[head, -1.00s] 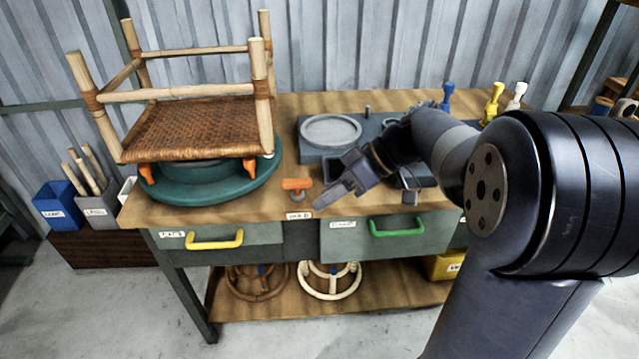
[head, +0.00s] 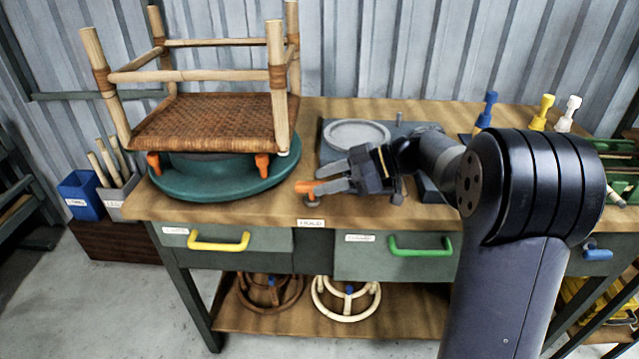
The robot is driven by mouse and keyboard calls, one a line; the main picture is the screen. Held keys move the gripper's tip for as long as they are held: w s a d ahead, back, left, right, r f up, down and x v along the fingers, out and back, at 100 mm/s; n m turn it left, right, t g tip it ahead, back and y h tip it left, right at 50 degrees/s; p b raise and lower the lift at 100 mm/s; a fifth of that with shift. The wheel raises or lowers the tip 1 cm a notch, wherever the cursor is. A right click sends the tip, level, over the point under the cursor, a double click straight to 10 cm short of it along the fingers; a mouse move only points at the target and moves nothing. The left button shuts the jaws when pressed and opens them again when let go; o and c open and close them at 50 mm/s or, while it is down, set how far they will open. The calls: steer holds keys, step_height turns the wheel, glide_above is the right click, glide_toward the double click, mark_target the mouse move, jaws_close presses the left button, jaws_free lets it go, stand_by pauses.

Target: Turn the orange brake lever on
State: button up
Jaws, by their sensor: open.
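The orange brake lever (head: 304,187) is a short orange bar on a small grey post, at the front of the workbench just right of the green turntable (head: 222,190). My gripper (head: 328,179) is open, its fingers pointing left at the lever. The fingertips reach the lever's right part and hide some of it. I cannot tell whether they touch it. A label reading "HOLD" (head: 311,223) is on the bench edge below the lever.
An upturned rattan stool (head: 205,122) sits on the turntable, close left of the lever. A grey fixture with a round plate (head: 357,136) stands behind my gripper. Blue, yellow and white handles (head: 541,113) stand at the back right. Drawers with yellow (head: 218,245) and green handles (head: 420,248) are below.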

steer(key=shift+x, duration=1)
jaws_close()
